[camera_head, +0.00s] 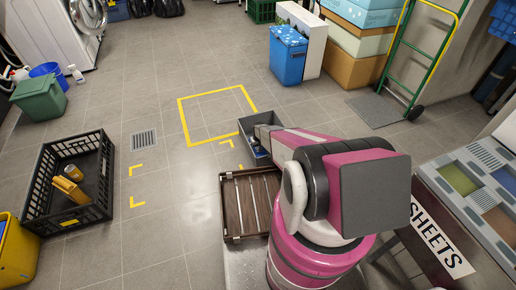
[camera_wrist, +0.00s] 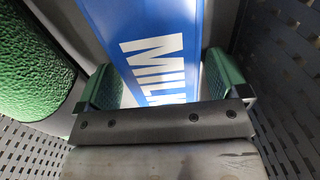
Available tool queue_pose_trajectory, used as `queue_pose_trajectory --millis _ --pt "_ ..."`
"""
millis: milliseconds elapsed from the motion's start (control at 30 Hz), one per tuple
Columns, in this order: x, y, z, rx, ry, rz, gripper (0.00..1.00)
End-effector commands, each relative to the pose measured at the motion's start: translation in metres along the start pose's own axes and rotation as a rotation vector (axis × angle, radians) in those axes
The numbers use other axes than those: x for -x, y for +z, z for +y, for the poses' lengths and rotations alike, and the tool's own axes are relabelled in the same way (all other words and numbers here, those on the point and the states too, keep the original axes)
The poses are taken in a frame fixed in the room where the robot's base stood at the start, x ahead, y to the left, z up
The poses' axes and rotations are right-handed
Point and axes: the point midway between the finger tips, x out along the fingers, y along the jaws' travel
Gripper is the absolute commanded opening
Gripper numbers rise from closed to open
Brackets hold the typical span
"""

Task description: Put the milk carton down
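The blue milk carton (camera_wrist: 160,50), with white "MILK" lettering, lies between the green finger pads of my gripper (camera_wrist: 163,88) in the wrist view. Dark grey perforated walls (camera_wrist: 290,75) stand around the gripper. In the head view, my gripper (camera_head: 262,136) is down at a small grey bin (camera_head: 254,154) on the floor. My arm hides much of that spot, and I cannot make out the carton clearly there.
A green textured cylinder (camera_wrist: 35,65) is left of the gripper. A brown slatted crate (camera_head: 232,210) stands beside the bin. A yellow floor square (camera_head: 182,118) lies empty beyond it. A black crate (camera_head: 97,160) holds yellow items. Open tiles lie between.

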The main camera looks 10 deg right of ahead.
Motion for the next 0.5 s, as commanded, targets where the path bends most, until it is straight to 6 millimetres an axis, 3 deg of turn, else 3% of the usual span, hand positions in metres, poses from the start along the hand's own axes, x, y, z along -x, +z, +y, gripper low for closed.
queue_pose_trajectory --millis 267,500 --pt "0.004 0.0 0.0 0.0 0.0 0.0 0.93" --pt "0.029 0.002 0.0 0.0 0.0 0.0 0.93"
